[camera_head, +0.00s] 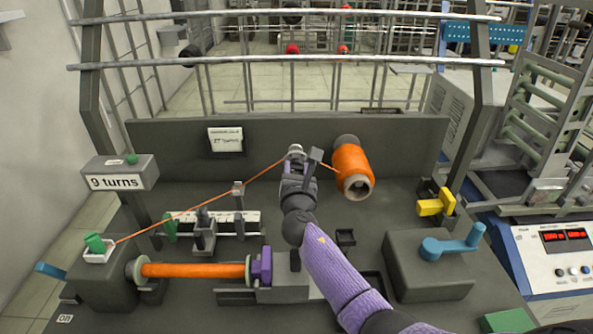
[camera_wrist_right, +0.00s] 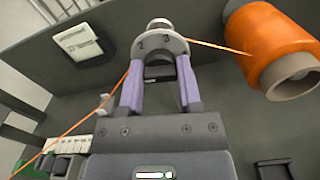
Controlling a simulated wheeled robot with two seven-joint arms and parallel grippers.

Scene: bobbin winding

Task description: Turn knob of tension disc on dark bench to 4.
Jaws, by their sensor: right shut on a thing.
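The tension disc (camera_wrist_right: 160,45) is a pale round plate with dark numerals at the back of the dark bench (camera_head: 360,255). A 2 and what looks like a 3 can be read on it. My right gripper (camera_head: 297,165) reaches up to it from the front. In the right wrist view its purple fingers (camera_wrist_right: 159,78) stand on both sides of the dark knob (camera_wrist_right: 158,72) and are shut on it. The fingers hide part of the knob, and I cannot read its setting. My left gripper is not in view.
Orange thread runs past the disc to the orange spool (camera_head: 352,165) close on its right. A winding bobbin (camera_head: 195,270) lies front left, near a "9 turns" box (camera_head: 118,175). A blue crank (camera_head: 452,243) and yellow handle (camera_head: 437,203) stand right. Metal rails (camera_head: 290,63) cross behind.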

